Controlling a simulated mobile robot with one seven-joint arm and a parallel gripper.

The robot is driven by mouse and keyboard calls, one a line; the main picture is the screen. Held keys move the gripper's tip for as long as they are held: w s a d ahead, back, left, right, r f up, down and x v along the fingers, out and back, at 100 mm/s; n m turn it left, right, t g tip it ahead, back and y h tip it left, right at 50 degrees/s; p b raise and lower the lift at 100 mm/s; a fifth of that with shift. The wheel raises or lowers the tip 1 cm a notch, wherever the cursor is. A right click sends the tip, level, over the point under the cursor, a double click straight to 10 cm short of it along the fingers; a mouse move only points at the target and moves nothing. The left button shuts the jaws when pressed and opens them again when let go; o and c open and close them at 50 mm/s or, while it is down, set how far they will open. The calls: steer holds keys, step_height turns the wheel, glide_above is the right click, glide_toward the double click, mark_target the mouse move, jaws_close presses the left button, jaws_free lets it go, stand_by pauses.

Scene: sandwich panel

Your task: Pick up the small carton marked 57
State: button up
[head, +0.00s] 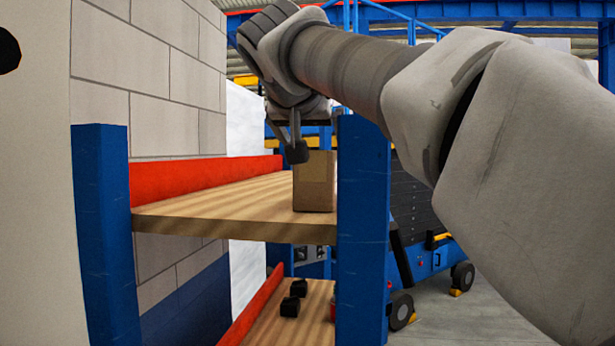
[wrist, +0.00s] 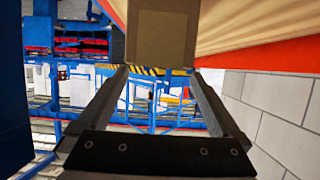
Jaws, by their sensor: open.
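A small brown carton (head: 314,182) stands upright at the near end of the upper wooden shelf, partly hidden by the blue post. No number can be read on it. It also shows at the top of the wrist view (wrist: 162,32), where the picture is inverted. My gripper (head: 288,152) is over the shelf, close by the carton's upper left in the head view. In the wrist view its two fingers (wrist: 160,72) are spread and nothing is between them. The carton shows just beyond the fingertips, roughly centred, apart from them as far as I can tell.
A blue post (head: 362,230) stands right in front of the carton's right side. The upper shelf (head: 220,207) is bare left of the carton, with a red rail (head: 200,178) behind. Small black objects (head: 293,298) lie on the lower shelf. A blue wheeled machine (head: 425,265) stands behind.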

steer(key=p+x, duration=0.1)
steer(key=x, duration=0.4)
steer(key=shift+d+f, duration=0.15)
steer(key=shift+f, duration=0.05)
steer(key=shift+r, duration=0.1)
steer(key=c, duration=1.4)
